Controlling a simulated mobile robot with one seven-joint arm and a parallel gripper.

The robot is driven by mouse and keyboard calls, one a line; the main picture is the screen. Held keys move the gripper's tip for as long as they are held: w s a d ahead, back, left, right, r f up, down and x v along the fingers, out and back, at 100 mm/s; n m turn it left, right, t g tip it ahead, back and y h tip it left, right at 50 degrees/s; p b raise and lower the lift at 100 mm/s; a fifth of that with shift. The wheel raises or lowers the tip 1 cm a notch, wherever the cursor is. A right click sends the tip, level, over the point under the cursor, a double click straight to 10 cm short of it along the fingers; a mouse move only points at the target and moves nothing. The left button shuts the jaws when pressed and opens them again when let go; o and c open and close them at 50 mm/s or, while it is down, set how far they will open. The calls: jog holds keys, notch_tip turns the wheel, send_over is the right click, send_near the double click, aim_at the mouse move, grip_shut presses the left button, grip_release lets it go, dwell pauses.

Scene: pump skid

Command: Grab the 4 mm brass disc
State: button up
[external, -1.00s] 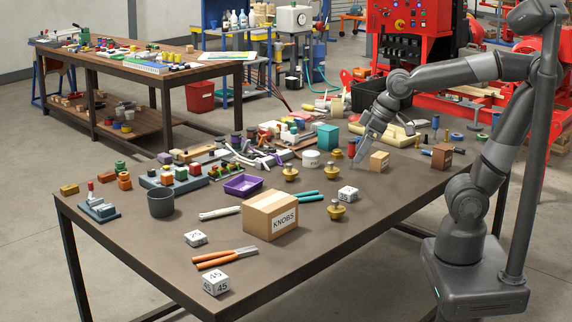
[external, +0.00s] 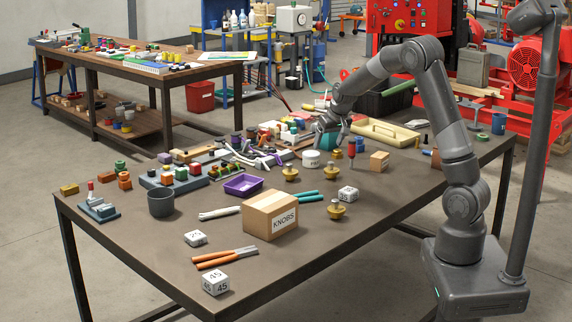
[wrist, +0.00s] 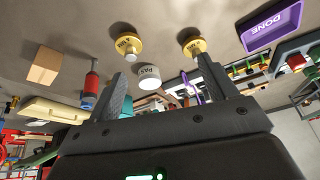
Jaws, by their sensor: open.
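Several brass, knob-topped round pieces stand on the table: one (external: 290,173) beside the white pot, one (external: 337,209) in front by the white cube, and one (external: 317,190) between them. Their size markings are too small to read in the external view, so I cannot tell which is the 4 mm disc. Two brass pieces show in the wrist view, one at left (wrist: 128,47) and one at right (wrist: 194,46), with unclear lettering. My gripper (external: 332,140) is open and empty, by the teal block, behind the brass pieces. Its spread fingers (wrist: 161,70) show in the wrist view.
The white pot (external: 311,159) stands between my gripper and the nearest brass pieces. A red-handled tool (external: 351,155) and wooden block (external: 379,161) are to the right. The purple tray (external: 243,185) and KNOBS box (external: 270,216) lie left and front. The right front is clear.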

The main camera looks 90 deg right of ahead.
jog(key=m, duration=0.1)
send_near(332, 162)
jog(key=shift+g, duration=0.4)
jog(key=f, duration=0.1)
jog(key=w+f, duration=0.1)
jog(key=f, duration=0.2)
jog(key=shift+w+f, duration=0.1)
jog(key=shift+w, duration=0.3)
jog(key=shift+d+x, duration=0.2)
jog(key=shift+x, duration=0.9)
jog(key=shift+d+x, duration=0.2)
jog(key=shift+x, duration=0.85)
jog(key=shift+d+x, duration=0.15)
jog(key=shift+x, duration=0.95)
jog(key=shift+s+r, duration=0.2)
jog(key=shift+r, duration=0.05)
jog(key=shift+c, duration=0.2)
jog(key=c, duration=1.1)
